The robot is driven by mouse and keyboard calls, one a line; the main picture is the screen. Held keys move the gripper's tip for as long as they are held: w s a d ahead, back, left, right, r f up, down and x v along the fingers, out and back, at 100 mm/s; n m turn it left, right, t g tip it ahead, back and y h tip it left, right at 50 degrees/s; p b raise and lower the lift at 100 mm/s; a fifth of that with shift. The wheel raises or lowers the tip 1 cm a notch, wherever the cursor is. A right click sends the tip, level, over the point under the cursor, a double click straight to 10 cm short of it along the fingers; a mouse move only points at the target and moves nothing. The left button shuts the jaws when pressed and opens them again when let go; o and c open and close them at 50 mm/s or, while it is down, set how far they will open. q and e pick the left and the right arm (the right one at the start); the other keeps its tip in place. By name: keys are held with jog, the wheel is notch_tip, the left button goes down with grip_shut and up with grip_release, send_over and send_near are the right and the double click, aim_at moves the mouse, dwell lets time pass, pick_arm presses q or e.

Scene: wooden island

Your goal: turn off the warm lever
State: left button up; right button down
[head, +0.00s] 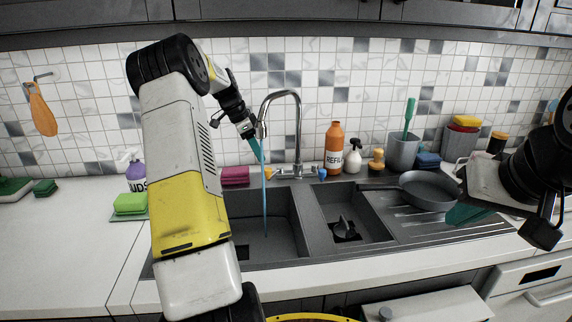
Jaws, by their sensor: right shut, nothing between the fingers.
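The curved metal faucet (298,125) stands behind the sink, and a thin blue stream of water (265,200) runs from its spout into the left basin. A small blue-tipped lever (322,173) shows right of the faucet base. The warm lever seems to be the small reddish part (277,171) left of the base; its exact position is hard to read. My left gripper (253,141) is beside the spout with teal fingers, and its opening is unclear. My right gripper (468,214) is shut and empty over the right drainboard, near the pan.
A dark pan (428,188) lies on the drainboard. An orange refill bottle (334,150), a white spray bottle (353,158) and a grey brush holder (403,150) stand behind the sink. A pink sponge stack (235,175) is left of the faucet. The left counter front is clear.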

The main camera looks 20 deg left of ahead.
aim_at(267, 169)
pick_arm(q)
jog(key=x, duration=0.7)
jog(key=shift+d+f, duration=0.1)
jog(key=shift+f, duration=0.1)
grip_shut()
dwell(1.2)
